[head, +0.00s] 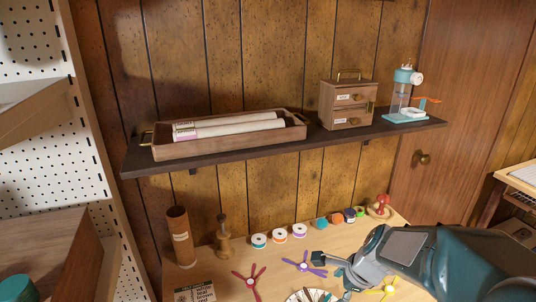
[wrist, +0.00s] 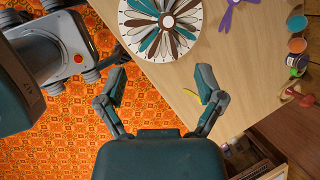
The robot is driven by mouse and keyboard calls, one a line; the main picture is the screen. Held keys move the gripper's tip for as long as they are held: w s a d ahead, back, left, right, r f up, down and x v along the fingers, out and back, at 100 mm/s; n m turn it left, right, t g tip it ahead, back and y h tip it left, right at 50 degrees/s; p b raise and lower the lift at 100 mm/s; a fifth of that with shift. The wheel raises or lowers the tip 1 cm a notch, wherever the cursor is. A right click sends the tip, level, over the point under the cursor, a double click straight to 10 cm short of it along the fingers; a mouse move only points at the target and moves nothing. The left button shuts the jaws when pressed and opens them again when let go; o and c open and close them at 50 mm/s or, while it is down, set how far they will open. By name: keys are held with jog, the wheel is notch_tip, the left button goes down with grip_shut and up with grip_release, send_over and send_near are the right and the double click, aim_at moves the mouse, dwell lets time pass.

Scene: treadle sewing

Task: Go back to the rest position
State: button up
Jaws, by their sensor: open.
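My gripper (wrist: 160,85) is open and empty in the wrist view, its two fingers spread wide apart over the table's front edge. In the head view my gripper (head: 329,265) is low, right of centre, at the end of my arm and above the wooden table (head: 211,262). A round white disc with coloured petals (wrist: 128,20) lies on the table beyond the fingers. A yellow piece (wrist: 190,93) shows beside the right finger.
Spools (head: 259,241), small pots (head: 321,222) and a red-knobbed stamp (head: 382,205) line the table's back. Star-shaped pieces in red (head: 249,281) and purple (head: 303,264) lie in front. Above, a dark shelf (head: 230,150) holds a wooden tray (head: 180,152) and drawer box (head: 347,104).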

jog(key=s+r+n+t+h, duration=0.1)
jog(key=s+r+n, duration=0.5)
jog(key=n, duration=0.4)
jog(key=s+a+r+n+t+h, duration=0.1)
jog(key=s+r+n+h, duration=0.1)
jog(key=s+r+n, duration=0.4)
jog(key=s+n, duration=0.3)
jog(key=shift+a+n, duration=0.3)
jog(key=shift+n, duration=0.1)
